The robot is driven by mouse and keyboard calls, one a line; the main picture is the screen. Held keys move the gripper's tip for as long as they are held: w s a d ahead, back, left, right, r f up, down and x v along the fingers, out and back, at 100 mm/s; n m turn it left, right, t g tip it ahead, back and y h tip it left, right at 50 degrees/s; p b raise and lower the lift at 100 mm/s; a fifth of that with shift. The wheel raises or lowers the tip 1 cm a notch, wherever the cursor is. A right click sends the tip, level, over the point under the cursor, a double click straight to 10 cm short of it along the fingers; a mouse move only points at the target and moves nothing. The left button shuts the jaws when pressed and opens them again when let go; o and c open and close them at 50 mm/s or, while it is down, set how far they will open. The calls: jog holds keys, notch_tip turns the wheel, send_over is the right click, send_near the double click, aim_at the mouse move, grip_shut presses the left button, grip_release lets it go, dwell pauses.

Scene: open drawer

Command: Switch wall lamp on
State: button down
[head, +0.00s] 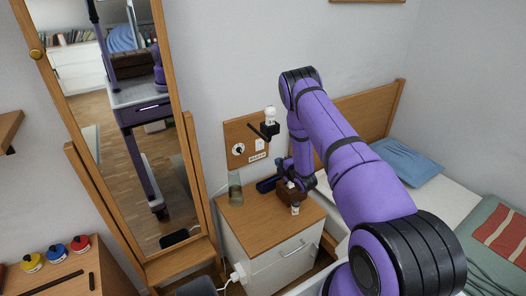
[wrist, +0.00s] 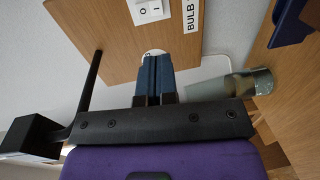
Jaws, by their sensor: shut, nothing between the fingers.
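The wall lamp (head: 270,115) is a white bulb on a black bracket, fixed to a wooden wall panel (head: 232,131). I cannot tell whether it is lit. A white rocker switch (head: 259,144) marked I and O sits on the panel above a BULB label (head: 257,157); the switch also shows at the top of the wrist view (wrist: 150,9). My gripper (wrist: 157,62) is shut and empty, its blue fingertips pointing at the panel. They partly cover a white round fitting (head: 239,149) and are apart from the switch. In the head view my fingertips are hard to make out.
The lamp's black bracket (wrist: 88,82) juts out close beside my gripper. A mirror (head: 130,120) stands left, a bed right.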

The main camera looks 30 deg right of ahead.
aim_at(261, 148)
jog(key=w, duration=0.4)
jog(key=w+f, duration=0.1)
jog(key=w, duration=0.8)
jog(key=shift+w+a+f, duration=0.25)
jog(key=shift+w+f, duration=0.05)
